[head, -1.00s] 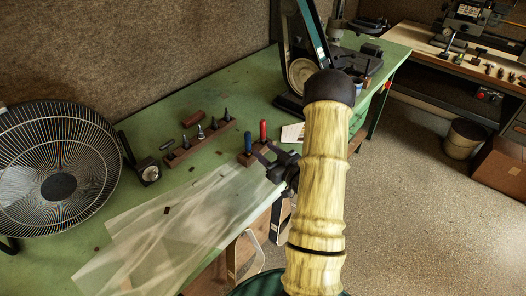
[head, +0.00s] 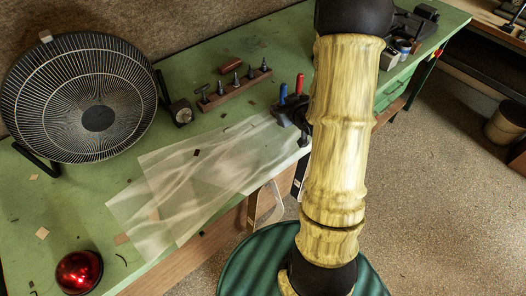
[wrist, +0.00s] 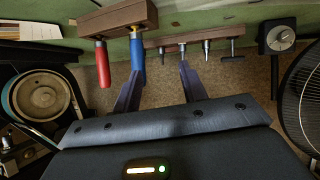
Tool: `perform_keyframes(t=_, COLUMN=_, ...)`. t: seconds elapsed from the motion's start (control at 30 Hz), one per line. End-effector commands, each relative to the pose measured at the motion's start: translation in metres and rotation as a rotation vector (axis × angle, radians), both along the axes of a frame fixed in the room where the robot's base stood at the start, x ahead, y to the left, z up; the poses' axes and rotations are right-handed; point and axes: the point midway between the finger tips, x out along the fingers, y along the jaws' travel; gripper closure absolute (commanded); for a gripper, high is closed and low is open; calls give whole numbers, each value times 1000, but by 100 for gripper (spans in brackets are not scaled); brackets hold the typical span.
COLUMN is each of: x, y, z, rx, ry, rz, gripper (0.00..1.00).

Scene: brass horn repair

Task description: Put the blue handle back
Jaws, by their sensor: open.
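The blue handle (head: 283,93) stands upright at a small brown wooden block (wrist: 118,17), beside a red handle (head: 299,83). In the wrist view the picture is upside down, so the blue handle (wrist: 138,62) and the red handle (wrist: 102,65) point downward from the block. My gripper (wrist: 160,70) is open and empty. Its fingers reach toward the block, with the blue handle close to the left finger; I cannot tell whether they touch. In the head view my gripper (head: 291,114) is dark, low beside the handles, and partly hidden by my arm.
A wooden rack (head: 233,91) with several dark tools stands behind, with a brown cylinder (head: 231,64) beyond it. Translucent sheets (head: 190,185) cover the front of the green bench (head: 60,210). A fan (head: 85,95), a small dial box (head: 181,113) and a red dome (head: 79,271) stand left.

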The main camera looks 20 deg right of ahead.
Motion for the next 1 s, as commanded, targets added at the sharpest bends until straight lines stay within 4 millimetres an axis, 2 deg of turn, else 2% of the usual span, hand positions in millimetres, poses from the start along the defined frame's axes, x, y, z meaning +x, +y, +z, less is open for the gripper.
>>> perform_keyframes(t=0.17, x=-21, y=29, z=12, rx=-29, ry=190, rz=-55, gripper=58)
perform_keyframes(t=0.27, x=-41, y=46, z=18, rx=-29, ry=302, rz=-89, gripper=58)
perform_keyframes(t=0.47, x=-95, y=86, z=30, rx=2, ry=527, rz=-140, gripper=58)
perform_keyframes(t=0.6, x=-141, y=116, z=39, rx=39, ry=685, rz=-156, gripper=58)
perform_keyframes(t=0.7, x=-166, y=131, z=44, rx=63, ry=766, rz=-158, gripper=58)
perform_keyframes(t=0.8, x=-179, y=140, z=46, rx=74, ry=808, rz=-157, gripper=58)
perform_keyframes(t=1.0, x=-181, y=141, z=46, rx=76, ry=818, rz=-159, gripper=58)
